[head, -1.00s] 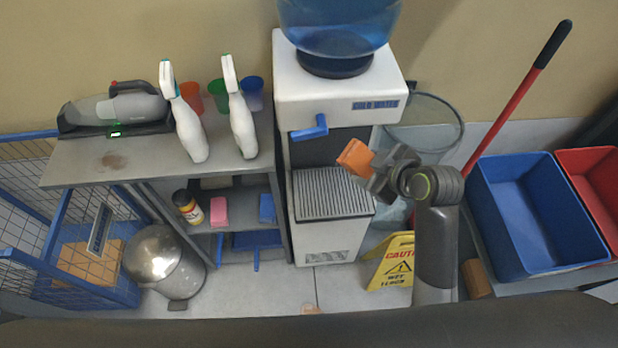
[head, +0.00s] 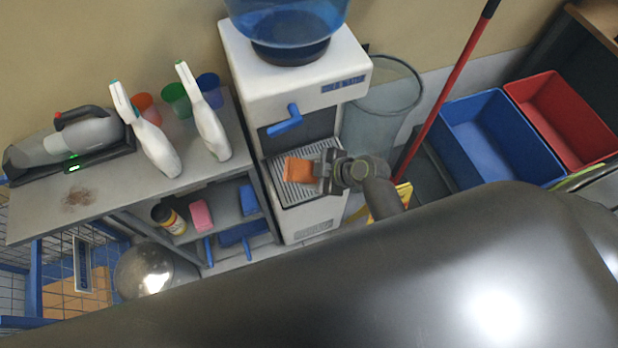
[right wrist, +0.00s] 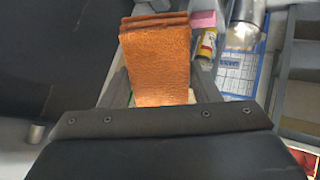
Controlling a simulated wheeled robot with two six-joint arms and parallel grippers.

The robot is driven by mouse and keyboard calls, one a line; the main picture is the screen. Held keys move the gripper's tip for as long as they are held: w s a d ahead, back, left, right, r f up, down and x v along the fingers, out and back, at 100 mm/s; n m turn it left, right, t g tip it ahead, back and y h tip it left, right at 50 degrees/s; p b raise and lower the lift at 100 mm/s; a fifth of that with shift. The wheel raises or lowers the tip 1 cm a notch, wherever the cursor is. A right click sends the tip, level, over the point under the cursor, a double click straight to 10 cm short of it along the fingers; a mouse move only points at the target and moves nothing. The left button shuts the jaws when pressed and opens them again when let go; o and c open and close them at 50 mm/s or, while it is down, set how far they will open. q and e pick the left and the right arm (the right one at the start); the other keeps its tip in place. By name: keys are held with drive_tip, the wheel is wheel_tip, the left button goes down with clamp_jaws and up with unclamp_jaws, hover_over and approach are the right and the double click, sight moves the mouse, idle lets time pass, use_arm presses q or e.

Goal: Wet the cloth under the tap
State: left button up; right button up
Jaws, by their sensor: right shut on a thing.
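The orange folded cloth (head: 299,169) is held by my right gripper (head: 322,170), which is shut on it. In the head view the cloth appears over the slotted drip tray (head: 290,192) of the white water dispenser, below and in front of the blue tap lever (head: 284,122). In the right wrist view the cloth (right wrist: 158,62) sticks out between the fingers. No water stream shows. I cannot tell whether the cloth is wet or touches the tray. My left gripper is not in view.
A grey shelf (head: 75,200) with two white spray bottles, a handheld vacuum (head: 66,142) and cups stands left of the dispenser. A clear bin (head: 380,108), a red-handled pole (head: 446,88), a blue tub (head: 500,140) and a red tub (head: 570,118) are to the right.

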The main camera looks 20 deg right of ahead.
sight(310, 167)
drive_tip(key=w, duration=0.1)
drive_tip(key=w+b, duration=0.1)
drive_tip(key=w+d+f, duration=0.1)
drive_tip(key=shift+w, duration=0.2)
use_arm(q)
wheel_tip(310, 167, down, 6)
drive_tip(key=b, duration=0.5)
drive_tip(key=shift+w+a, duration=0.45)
use_arm(e)
drive_tip(key=w+d+f, duration=0.1)
drive_tip(key=w+d, duration=0.1)
drive_tip(key=w, duration=0.4)
drive_tip(key=shift+w+d, duration=0.3)
drive_tip(key=shift+w, duration=0.05)
use_arm(q)
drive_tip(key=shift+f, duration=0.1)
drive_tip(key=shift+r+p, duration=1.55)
drive_tip(key=shift+p, duration=0.05)
use_arm(e)
drive_tip(key=shift+s+a, duration=0.45)
drive_tip(key=shift+s, duration=0.8)
drive_tip(key=shift+s+a, duration=0.5)
drive_tip(key=shift+s, duration=0.8)
drive_tip(key=shift+s+a, duration=0.45)
drive_tip(key=shift+s, duration=0.8)
